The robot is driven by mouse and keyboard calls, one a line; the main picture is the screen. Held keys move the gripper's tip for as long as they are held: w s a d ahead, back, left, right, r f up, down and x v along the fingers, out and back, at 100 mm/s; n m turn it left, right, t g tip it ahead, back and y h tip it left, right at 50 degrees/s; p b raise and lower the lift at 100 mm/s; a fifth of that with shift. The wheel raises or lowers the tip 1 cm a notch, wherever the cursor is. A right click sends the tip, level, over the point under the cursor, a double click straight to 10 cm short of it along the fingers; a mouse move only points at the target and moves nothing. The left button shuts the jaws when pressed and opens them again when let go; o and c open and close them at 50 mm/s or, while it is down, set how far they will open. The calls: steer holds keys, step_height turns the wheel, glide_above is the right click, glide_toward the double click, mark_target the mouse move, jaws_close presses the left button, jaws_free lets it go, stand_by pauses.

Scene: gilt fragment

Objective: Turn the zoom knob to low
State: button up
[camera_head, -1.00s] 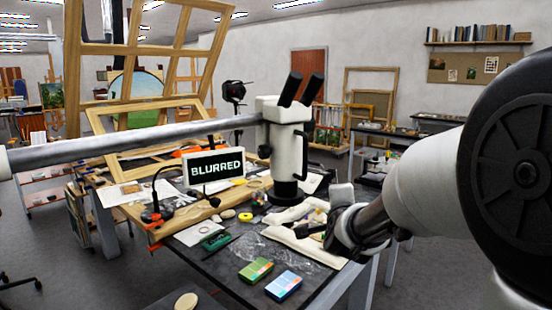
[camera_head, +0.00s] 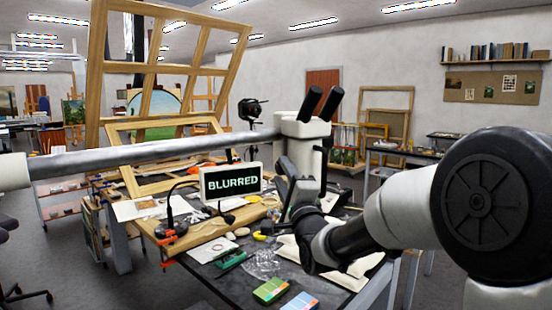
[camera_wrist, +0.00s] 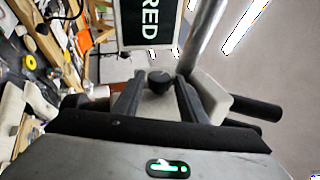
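The white stereo microscope (camera_head: 304,128) with black eyepieces stands on the worktable. My gripper (camera_head: 284,172) is raised in front of it and hides much of its body and its left side in the head view. In the wrist view, a round dark knob (camera_wrist: 158,76) on the pale microscope body shows between the tips of my open gripper (camera_wrist: 159,84). I cannot tell whether the fingers touch it, and no setting mark on it is readable. A sign (camera_head: 231,181) left of the microscope reads "BLURRED".
A thick metal bar (camera_head: 150,154) runs left from the microscope above the table. A wooden frame (camera_head: 165,75) stands behind. A black lamp (camera_head: 170,228), a green tool (camera_head: 231,260) and two small boxes (camera_head: 270,290) sit on the crowded table (camera_head: 215,283).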

steer(key=p+x, duration=0.1)
steer(key=x, duration=0.6)
steer(key=shift+w, duration=0.25)
steer(key=c, duration=0.8)
steer(key=shift+r, duration=0.1)
